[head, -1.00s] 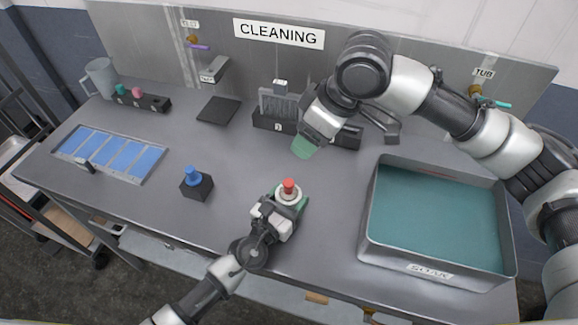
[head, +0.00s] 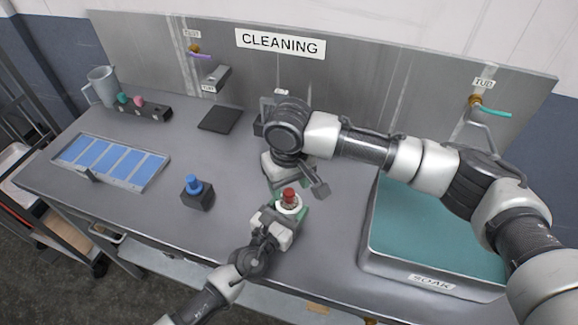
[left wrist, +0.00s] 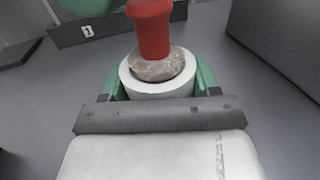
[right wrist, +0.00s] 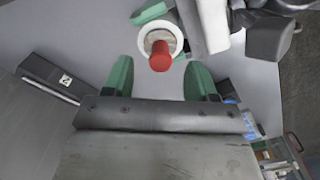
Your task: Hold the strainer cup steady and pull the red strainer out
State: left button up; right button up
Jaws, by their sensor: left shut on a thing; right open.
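The strainer cup is a white round cup (left wrist: 160,88) standing upright on the table. The red strainer (head: 288,195) sits in it, its red handle sticking up; it also shows in the left wrist view (left wrist: 152,30) and the right wrist view (right wrist: 160,56). My left gripper (head: 287,208) is shut around the cup, with green fingers on both sides. My right gripper (right wrist: 160,78) is open, with its green fingers apart and pointing towards the red handle, not touching it. In the head view the right gripper is partly hidden by its own wrist.
A soak tub (head: 372,215) of teal liquid stands at the right. A black block with a blue-topped piece (head: 194,187) is left of the cup. A tray with blue panels (head: 110,160) lies at the far left. A dark mat (head: 220,119) lies at the back.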

aim_at(290, 192)
jog(key=shift+f, duration=1.9)
jog(key=shift+c, duration=0.5)
jog(key=c, duration=0.9)
jog(key=shift+o, duration=1.1)
jog(key=shift+f, duration=0.1)
grip_shut()
